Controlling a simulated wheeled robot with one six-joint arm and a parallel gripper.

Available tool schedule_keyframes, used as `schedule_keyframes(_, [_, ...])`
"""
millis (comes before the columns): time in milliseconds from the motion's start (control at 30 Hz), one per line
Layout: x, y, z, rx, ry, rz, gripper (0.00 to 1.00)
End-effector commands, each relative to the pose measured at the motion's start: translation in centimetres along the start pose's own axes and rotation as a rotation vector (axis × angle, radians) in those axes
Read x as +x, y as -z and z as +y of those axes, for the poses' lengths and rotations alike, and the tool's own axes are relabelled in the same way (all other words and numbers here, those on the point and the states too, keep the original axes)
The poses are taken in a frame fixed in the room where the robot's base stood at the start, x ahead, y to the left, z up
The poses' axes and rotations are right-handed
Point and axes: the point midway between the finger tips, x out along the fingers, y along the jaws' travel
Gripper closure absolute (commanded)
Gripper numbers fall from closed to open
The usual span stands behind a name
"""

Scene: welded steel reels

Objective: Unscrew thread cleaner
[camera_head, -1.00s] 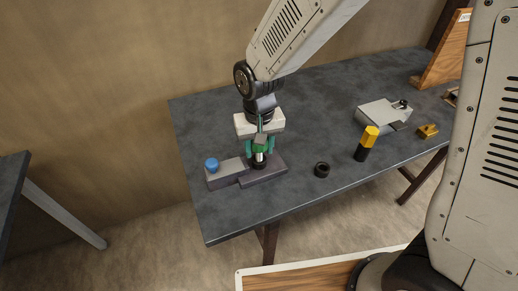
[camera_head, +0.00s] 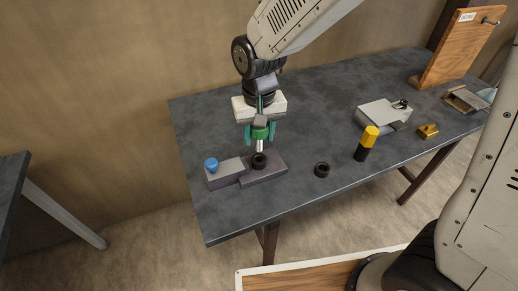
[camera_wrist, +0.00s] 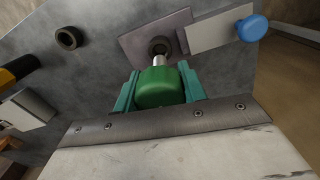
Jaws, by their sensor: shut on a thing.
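My gripper (camera_head: 260,133) is shut on the green-headed thread cleaner (camera_head: 260,136). The green head also shows between the teal fingers in the wrist view (camera_wrist: 159,87). The ring sits on a dark grey block (camera_head: 275,171). A lighter grey block (camera_head: 224,174) with a blue knob (camera_head: 211,164) stands to its left.
A loose black ring (camera_head: 322,170) lies right of the blocks. Farther right are a yellow-and-black cylinder (camera_head: 366,143), a grey device (camera_head: 384,114), a brass piece (camera_head: 428,131) and a wooden stand (camera_head: 455,50). The table's left rear is clear.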

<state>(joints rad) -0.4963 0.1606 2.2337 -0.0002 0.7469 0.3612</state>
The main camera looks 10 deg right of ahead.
Motion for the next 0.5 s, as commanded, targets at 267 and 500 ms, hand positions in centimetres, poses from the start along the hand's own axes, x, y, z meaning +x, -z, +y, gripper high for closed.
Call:
schedule_keyframes(267, [-1.5, 0.0, 0.0, 0.0, 0.001, 0.002, 1.0])
schedule_keyframes(500, [-2.6, 0.0, 0.0, 0.0, 0.001, 0.002, 1.0])
